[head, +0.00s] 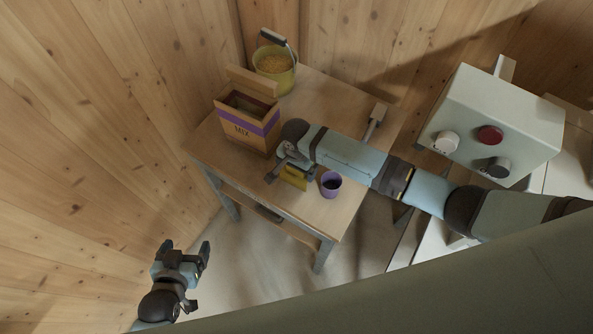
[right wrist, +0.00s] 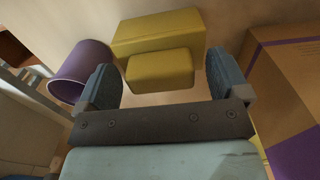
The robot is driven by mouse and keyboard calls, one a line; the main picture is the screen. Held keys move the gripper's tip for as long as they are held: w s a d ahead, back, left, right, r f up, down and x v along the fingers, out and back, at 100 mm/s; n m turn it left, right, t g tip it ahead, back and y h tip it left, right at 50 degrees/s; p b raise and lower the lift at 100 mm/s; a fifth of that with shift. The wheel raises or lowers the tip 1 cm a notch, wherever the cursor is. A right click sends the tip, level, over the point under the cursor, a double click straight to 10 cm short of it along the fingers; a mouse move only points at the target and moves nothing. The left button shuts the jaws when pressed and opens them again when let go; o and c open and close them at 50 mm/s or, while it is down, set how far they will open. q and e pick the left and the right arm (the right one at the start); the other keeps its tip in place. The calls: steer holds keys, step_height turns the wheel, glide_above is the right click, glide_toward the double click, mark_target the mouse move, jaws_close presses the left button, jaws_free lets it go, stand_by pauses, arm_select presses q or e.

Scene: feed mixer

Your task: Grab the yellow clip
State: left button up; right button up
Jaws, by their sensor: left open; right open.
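The yellow clip (head: 294,177) is on the wooden table near its front edge, partly covered by my right gripper in the head view. In the right wrist view the yellow clip (right wrist: 158,70) appears as a smaller block in front of a larger one of the same colour. My right gripper (head: 289,170) is open, with its fingers on either side of the smaller block; I cannot tell whether they touch it. My left gripper (head: 186,252) is open and empty, low at the left, away from the table.
A purple cup (head: 331,184) with dark contents stands close to the right of the clip. A wooden MIX box (head: 247,122) and a yellow bucket (head: 274,67) stand farther back on the table (head: 330,100). A control box (head: 497,125) with knobs is at the right.

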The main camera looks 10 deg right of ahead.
steer(key=shift+c, duration=0.4)
steer(key=c, duration=0.9)
steer(key=shift+r, duration=0.2)
